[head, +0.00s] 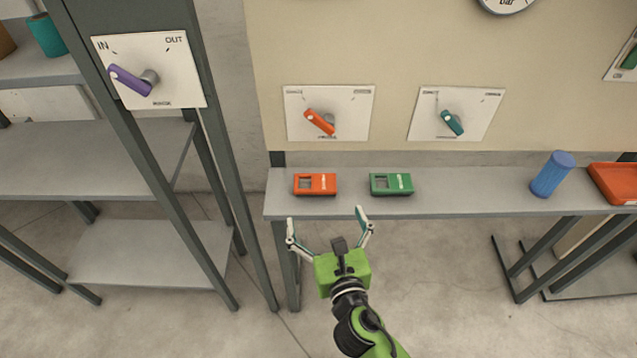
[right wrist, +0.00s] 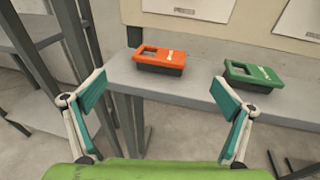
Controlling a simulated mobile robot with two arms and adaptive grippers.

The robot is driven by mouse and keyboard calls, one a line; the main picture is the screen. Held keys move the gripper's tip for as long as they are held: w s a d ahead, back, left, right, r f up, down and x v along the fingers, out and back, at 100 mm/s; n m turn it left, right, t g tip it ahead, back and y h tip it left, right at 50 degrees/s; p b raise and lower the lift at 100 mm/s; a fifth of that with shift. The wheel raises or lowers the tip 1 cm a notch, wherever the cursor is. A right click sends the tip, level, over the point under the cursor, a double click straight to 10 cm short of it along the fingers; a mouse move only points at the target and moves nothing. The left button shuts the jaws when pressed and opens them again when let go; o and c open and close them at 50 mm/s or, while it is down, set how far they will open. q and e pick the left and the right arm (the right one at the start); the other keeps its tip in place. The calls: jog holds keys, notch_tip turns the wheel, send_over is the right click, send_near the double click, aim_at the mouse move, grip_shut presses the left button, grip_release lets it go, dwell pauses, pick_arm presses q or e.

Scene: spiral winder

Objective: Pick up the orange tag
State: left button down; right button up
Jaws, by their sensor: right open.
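The orange tag (head: 315,184) lies on the grey shelf (head: 470,202) below the panel, near the shelf's left end. It is a flat orange block with a window and a dark base, and it also shows in the right wrist view (right wrist: 160,60). My right gripper (head: 326,216) is open and empty in front of the shelf, its fingers pointing toward the tag. In the right wrist view the tag appears ahead between the two spread fingers (right wrist: 155,92), apart from them. My left gripper is not in view.
A similar green tag (head: 391,184) lies right of the orange one. A blue cylinder (head: 552,174) and an orange tray (head: 616,183) stand farther right. Orange (head: 320,122) and teal (head: 452,123) handles are on the panel above. A dark post (head: 234,170) stands left.

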aim_at(316, 187)
jog(key=shift+p+x, duration=0.4)
jog(key=shift+x, duration=4.8)
jog(key=shift+s+f, duration=0.1)
jog(key=c, duration=1.2)
